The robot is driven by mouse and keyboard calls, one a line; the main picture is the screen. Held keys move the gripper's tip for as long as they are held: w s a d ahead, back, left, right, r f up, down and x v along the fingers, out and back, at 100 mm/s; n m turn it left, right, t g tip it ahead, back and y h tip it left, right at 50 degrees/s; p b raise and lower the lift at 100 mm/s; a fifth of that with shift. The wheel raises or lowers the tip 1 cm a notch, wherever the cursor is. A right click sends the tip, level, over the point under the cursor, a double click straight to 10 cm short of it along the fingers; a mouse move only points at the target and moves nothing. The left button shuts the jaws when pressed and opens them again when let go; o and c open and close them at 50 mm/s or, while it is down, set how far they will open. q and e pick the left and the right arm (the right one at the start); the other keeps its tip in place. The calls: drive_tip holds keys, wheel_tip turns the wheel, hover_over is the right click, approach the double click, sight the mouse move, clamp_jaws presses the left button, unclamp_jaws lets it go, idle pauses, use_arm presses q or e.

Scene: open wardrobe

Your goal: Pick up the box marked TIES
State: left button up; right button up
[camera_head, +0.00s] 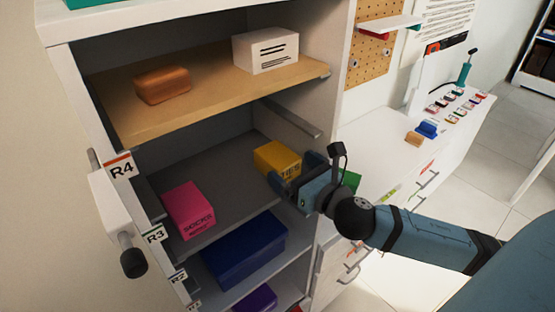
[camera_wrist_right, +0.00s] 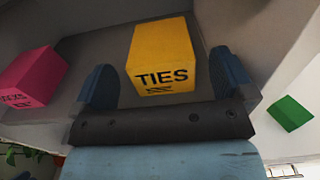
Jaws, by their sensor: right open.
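The yellow box marked TIES (camera_head: 277,159) stands on the grey shelf labelled R3 in the wardrobe, at its right side. It also shows in the right wrist view (camera_wrist_right: 162,58), with the word TIES on the face toward me. My right gripper (camera_head: 296,171) is at the front of the box. In the right wrist view its two fingers (camera_wrist_right: 164,85) are spread wide, with the near part of the box between them and gaps on both sides. The right gripper is open and empty. My left gripper is not in view.
A pink SOCKS box (camera_head: 188,210) stands left on the same shelf. A wooden shelf (camera_head: 205,90) above holds a brown block (camera_head: 162,86) and a white box (camera_head: 266,51). A blue box (camera_head: 245,250) sits below. Grey shelf between pink and yellow boxes is clear.

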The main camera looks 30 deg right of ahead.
sight(277, 162)
drive_tip(key=w, duration=0.3)
drive_tip(key=shift+w+a+r+p, duration=0.2)
drive_tip(key=shift+w+p, duration=0.1)
drive_tip(key=shift+w, duration=0.1)
drive_tip(key=shift+d, duration=0.1)
drive_tip(key=c, duration=1)
drive_tip(key=shift+s, duration=0.1)
